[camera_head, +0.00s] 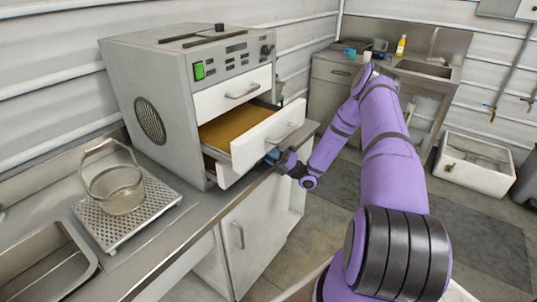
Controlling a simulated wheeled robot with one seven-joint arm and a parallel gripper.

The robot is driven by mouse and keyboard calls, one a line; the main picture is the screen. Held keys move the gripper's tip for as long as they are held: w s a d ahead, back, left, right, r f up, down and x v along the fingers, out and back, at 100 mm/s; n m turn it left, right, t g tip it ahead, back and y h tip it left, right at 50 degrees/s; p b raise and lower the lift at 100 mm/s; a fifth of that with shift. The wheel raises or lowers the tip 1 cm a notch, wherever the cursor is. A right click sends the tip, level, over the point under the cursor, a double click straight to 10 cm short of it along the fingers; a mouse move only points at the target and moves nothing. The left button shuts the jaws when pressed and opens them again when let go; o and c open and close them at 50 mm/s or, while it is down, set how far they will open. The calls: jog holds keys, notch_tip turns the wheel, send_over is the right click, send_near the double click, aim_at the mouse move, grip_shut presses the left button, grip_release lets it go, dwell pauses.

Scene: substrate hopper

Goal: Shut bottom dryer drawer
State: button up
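The grey dryer (150,95) stands on the counter, with three drawer fronts on its right side. The top drawer (232,93) is shut. The middle drawer (268,135) is pulled well out and shows a brown bed inside. Under it, the bottom drawer (226,174) sticks out by a smaller amount; much of its front is hidden by the middle drawer. My gripper (273,156) is at the right end of the drawers, just below the middle drawer's front and close to the bottom drawer. Its fingers are small and dark; whether they touch a drawer cannot be told.
A wire basket (118,188) stands on a perforated tray (128,212) at left, near a sink (45,262). A cabinet (250,235) is below the counter edge. A second sink unit (425,68) and a white crate (474,165) are at the back right. Floor behind my arm is open.

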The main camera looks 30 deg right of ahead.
jog(key=shift+w+a+r, duration=0.15)
jog(key=shift+a, duration=0.05)
grip_shut()
jog(key=shift+w+a, duration=0.25)
jog(key=shift+w, duration=0.4)
jog(key=shift+w+a, duration=0.2)
jog(key=shift+w, duration=0.5)
jog(key=shift+w+a, duration=0.25)
jog(key=shift+w, duration=0.4)
grip_release()
jog(key=v, duration=1.1)
